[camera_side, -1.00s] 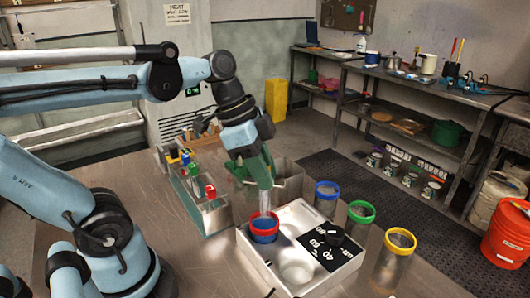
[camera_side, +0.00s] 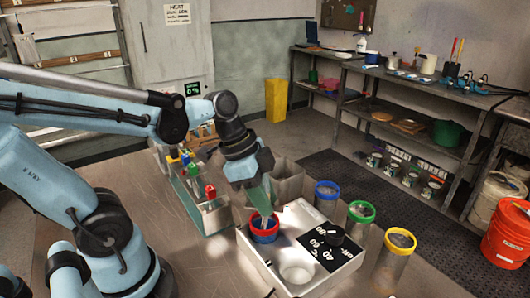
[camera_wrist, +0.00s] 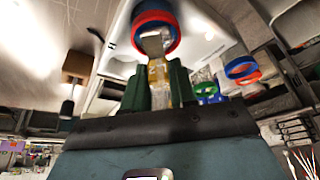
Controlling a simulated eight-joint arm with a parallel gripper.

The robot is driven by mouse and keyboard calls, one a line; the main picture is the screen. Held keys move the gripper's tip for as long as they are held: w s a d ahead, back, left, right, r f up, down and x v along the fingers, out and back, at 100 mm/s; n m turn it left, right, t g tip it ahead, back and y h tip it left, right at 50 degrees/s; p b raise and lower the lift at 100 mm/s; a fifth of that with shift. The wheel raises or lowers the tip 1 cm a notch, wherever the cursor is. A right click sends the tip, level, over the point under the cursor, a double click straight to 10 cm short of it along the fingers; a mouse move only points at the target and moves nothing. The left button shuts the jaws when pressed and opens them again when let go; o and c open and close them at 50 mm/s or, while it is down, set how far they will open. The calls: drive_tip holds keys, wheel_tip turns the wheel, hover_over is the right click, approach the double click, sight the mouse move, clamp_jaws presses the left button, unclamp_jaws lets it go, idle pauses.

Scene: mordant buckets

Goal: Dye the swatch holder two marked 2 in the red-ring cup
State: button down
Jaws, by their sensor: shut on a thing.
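My gripper (camera_side: 262,196) has green fingers and points down at the red-ring cup (camera_side: 265,236), which sits in a well of a metal box. In the wrist view, my gripper (camera_wrist: 160,85) is shut on a swatch holder (camera_wrist: 157,72), yellowish between the fingers with a pale metal end. No number is readable on it. The holder's end (camera_side: 265,221) is at the mouth of the cup in the side view and overlaps the cup (camera_wrist: 154,18) in the wrist view. How deep it reaches is unclear. The cup shows red and blue bands.
The metal box (camera_side: 250,258) has an empty round well (camera_side: 297,273) and a black dial panel. Blue-, green- and yellow-ring cups (camera_side: 327,198) stand right of it. A rack (camera_side: 213,222) with coloured holders (camera_side: 210,192) stands to the left. Grey bins (camera_side: 288,180) are behind.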

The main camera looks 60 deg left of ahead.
drive_tip(key=shift+f, duration=1.45)
drive_tip(key=shift+r, duration=0.3)
drive_tip(key=shift+f, duration=0.3)
drive_tip(key=shift+r, duration=0.2)
drive_tip(key=shift+r, duration=0.2)
drive_tip(key=shift+f, duration=0.15)
idle(0.8)
drive_tip(key=shift+f, duration=0.25)
idle(4.3)
